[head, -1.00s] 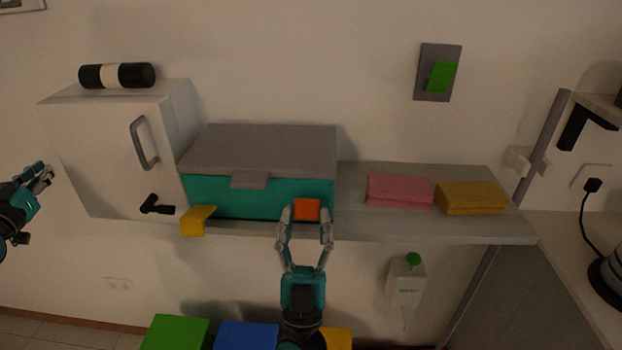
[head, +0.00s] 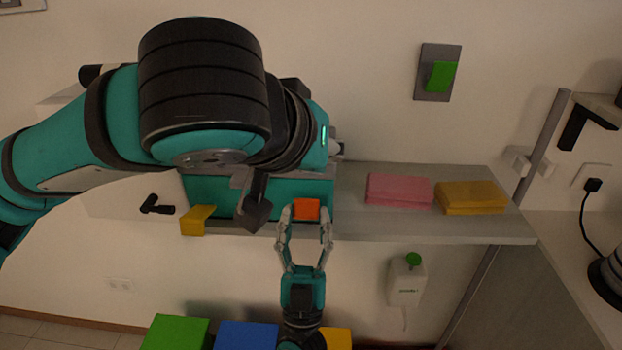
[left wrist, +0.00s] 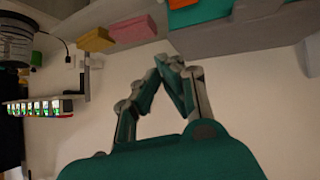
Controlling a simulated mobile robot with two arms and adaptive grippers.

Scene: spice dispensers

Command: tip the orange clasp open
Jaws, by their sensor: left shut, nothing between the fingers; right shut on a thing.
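The orange clasp (head: 306,209) is on the front of the teal box (head: 319,190), near its right end. My right gripper (head: 306,213) comes up from below with a finger on each side of the clasp and is shut on it. A yellow clasp (head: 197,219) at the box's left end sticks out forward. My left arm covers the lid and much of the box in the head view. My left gripper (left wrist: 169,62) shows in the left wrist view, its fingertips together and empty, apart from the box. An orange part (left wrist: 181,3) shows at that view's top edge.
The shelf (head: 400,222) carries a pink stack (head: 399,189) and a yellow stack (head: 471,197) to the right of the box. A white cabinet stands at the left, mostly behind my left arm.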

